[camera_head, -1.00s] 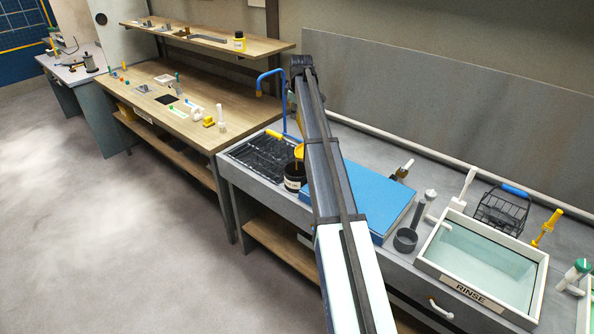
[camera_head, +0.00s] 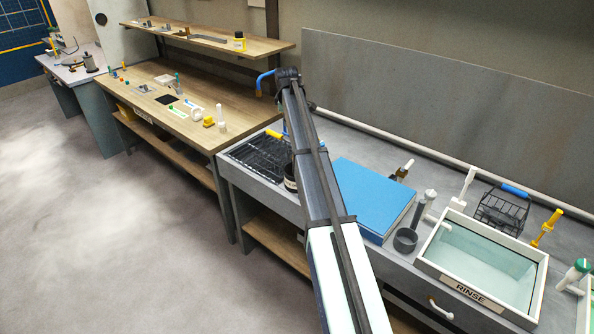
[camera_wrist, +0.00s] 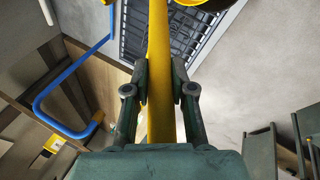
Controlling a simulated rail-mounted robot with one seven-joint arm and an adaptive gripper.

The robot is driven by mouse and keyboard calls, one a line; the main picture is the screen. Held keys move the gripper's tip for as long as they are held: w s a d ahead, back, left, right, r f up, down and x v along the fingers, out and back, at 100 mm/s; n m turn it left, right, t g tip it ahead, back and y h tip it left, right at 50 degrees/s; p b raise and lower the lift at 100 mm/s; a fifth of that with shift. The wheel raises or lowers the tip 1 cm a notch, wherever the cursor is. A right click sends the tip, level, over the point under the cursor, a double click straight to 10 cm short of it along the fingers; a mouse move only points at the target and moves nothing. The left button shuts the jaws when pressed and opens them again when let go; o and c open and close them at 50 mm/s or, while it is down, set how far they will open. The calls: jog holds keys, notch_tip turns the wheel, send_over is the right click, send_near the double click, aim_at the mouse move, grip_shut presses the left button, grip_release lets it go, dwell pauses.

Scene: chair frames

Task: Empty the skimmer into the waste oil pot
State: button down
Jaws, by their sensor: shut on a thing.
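In the wrist view my gripper (camera_wrist: 160,80) is shut on the yellow handle (camera_wrist: 160,115) of the skimmer, which runs up the middle of the picture. A yellow rim beside a dark round area shows at the top edge of that view; it is cut off, so I cannot tell how the skimmer's bowl sits over the pot. The black waste oil pot (camera_head: 290,184) with a pale label stands at the front edge of the grey counter, mostly hidden behind my arm.
A black drainer rack (camera_head: 255,158) lies left of the pot. A wooden bench stands left.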

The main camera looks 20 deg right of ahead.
jog(key=shift+s+a+f, duration=0.2)
jog(key=shift+a, duration=0.35)
jog(key=shift+w+d, duration=0.3)
jog(key=shift+d, duration=0.55)
jog(key=s+a+f+h+b, duration=0.1)
jog(key=a+f+h+b, duration=0.1)
jog(key=a, duration=0.4)
jog(key=shift+s+n+t+h+b, duration=0.25)
jog(key=shift+t+h+b, duration=0.2)
jog(key=shift+b, duration=0.45)
dwell(0.5)
jog(key=shift+w+d, duration=0.25)
jog(key=shift+d, duration=0.45)
jog(key=shift+f, duration=0.1)
